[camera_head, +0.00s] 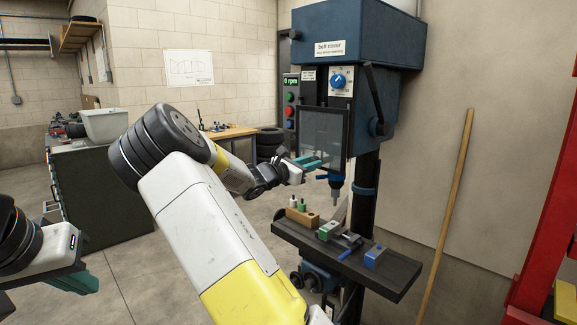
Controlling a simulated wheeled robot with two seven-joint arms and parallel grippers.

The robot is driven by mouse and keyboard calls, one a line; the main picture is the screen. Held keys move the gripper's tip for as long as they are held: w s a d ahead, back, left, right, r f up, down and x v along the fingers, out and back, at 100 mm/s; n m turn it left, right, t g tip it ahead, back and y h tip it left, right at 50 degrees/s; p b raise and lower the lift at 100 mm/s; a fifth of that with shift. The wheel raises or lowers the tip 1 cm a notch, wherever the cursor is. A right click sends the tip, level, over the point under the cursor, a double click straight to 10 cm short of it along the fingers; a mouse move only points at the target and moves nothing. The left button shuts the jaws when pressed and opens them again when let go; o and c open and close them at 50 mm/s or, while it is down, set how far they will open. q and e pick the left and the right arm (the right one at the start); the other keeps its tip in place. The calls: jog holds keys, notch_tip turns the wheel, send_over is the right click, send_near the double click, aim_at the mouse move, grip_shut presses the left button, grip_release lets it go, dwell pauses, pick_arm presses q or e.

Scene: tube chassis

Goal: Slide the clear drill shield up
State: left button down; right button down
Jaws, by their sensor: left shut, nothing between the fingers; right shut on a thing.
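The clear drill shield (321,130) is a see-through panel in a dark frame on the front of the blue drill press (352,35). The chuck and drill bit (336,190) show below its lower edge. My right gripper (318,164) has teal fingers at the shield's lower edge. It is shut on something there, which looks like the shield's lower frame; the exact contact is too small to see. My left gripper (76,281) is at the lower left, shut and empty, far from the press.
The drill table (398,268) holds a vise (338,235), a blue block (375,256) and a wooden block (301,217) with small bottles. A wooden pole (447,215) leans on the wall. A red frame (545,245) stands at right. Open floor lies at left.

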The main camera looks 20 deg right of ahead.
jog(key=c, duration=1.2)
grip_release()
jog(key=shift+o, duration=0.2)
jog(key=v, duration=0.7)
jog(key=shift+s+a, duration=0.15)
jog(key=shift+a, duration=0.2)
jog(key=s+d+f+m+g+y, duration=0.4)
jog(key=s+f+m, duration=0.2)
jog(key=s+f, duration=0.25)
jog(key=s+a+f+m+g+y, duration=0.1)
jog(key=s+a+f+m+y, duration=0.4)
jog(key=s+y, duration=0.15)
jog(key=s+a+r+m+t+y, duration=0.2)
jog(key=s+a+r+m+y, duration=0.2)
jog(key=s+a, duration=0.4)
jog(key=s+a+r+m+t+y, duration=0.2)
jog(key=s+a+r+m+y, duration=0.2)
jog(key=s+a+r, duration=0.3)
jog(key=s+a, duration=0.2)
jog(key=a, duration=0.1)
jog(key=shift+r+m, duration=0.25)
jog(key=shift+m, duration=0.05)
